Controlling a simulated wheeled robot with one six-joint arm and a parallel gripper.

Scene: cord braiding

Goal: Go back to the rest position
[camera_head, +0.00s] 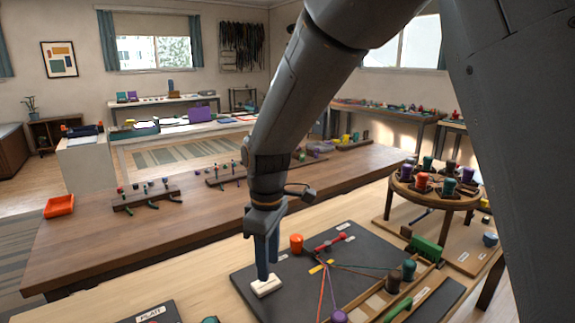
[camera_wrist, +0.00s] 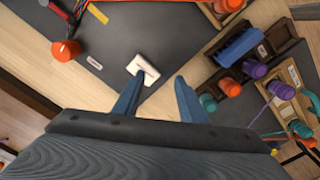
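My gripper (camera_head: 268,262) points down over the left front part of the black board (camera_head: 250,272). In the wrist view its two blue fingers (camera_wrist: 158,82) stand apart with nothing held between them. A small white block (camera_head: 267,286) is at the fingertips in the head view. In the wrist view the white block (camera_wrist: 145,69) looks T-shaped and lies by the left fingertip; I cannot tell whether they touch. Coloured cords (camera_head: 332,284) fan out over the board from near a red bar (camera_head: 330,243). An orange spool (camera_head: 296,244) stands behind my gripper.
Dark and purple spools (camera_head: 393,281) stand on a wooden holder at the board's right. A round raised stand (camera_head: 432,200) with several spools is farther right. A brown table (camera_head: 110,245) behind carries peg racks (camera_head: 147,195) and an orange tray (camera_head: 59,206).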

